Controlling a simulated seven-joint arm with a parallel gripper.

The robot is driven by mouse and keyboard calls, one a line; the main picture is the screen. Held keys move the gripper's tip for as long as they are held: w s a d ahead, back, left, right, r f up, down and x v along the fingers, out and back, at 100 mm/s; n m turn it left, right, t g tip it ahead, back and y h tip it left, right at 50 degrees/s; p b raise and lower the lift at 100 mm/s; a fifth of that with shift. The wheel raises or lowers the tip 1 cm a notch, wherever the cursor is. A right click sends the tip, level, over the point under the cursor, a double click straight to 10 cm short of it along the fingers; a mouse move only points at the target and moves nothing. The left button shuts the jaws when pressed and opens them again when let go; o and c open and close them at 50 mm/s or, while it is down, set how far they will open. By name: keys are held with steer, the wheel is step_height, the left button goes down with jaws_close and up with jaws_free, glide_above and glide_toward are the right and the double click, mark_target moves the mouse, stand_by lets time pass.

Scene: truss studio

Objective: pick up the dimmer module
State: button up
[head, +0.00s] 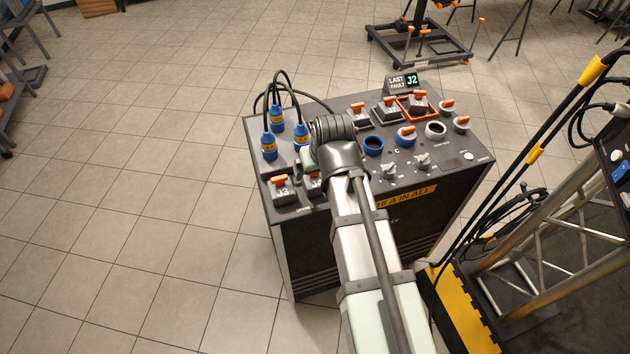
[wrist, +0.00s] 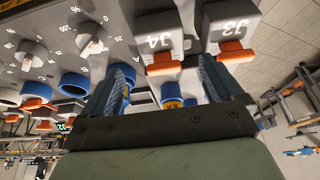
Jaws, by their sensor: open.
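Several grey modules with orange handles sit on the dark console's top, and I cannot tell which one the task calls the dimmer module. In the wrist view, the module marked J4 (wrist: 158,32) lies beyond the gap between my fingers, and the module marked J3 (wrist: 234,24) is to its right. In the head view, J3 (head: 282,189) is at the console's front left; J4 beside it is mostly hidden by my arm. My gripper (wrist: 163,66) is open, with its blue fingers on either side of J4's orange handle. I cannot tell whether they touch anything.
Blue plugs (head: 276,119) with black cables stand behind J3. More modules (head: 387,109) are at the back, one in an orange frame (head: 402,107). A display (head: 403,82) reads LAST FAULT J2. Knobs (head: 422,161) and round sockets are to the right, a truss stand (head: 545,255) further right.

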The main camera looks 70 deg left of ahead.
mark_target(314, 175)
steer(key=shift+x, duration=2.8)
steer(key=shift+s, duration=0.15)
steer(key=shift+c, duration=0.3)
steer(key=shift+d, duration=0.1)
steer(key=c, duration=1.3)
steer(key=shift+r, duration=0.1)
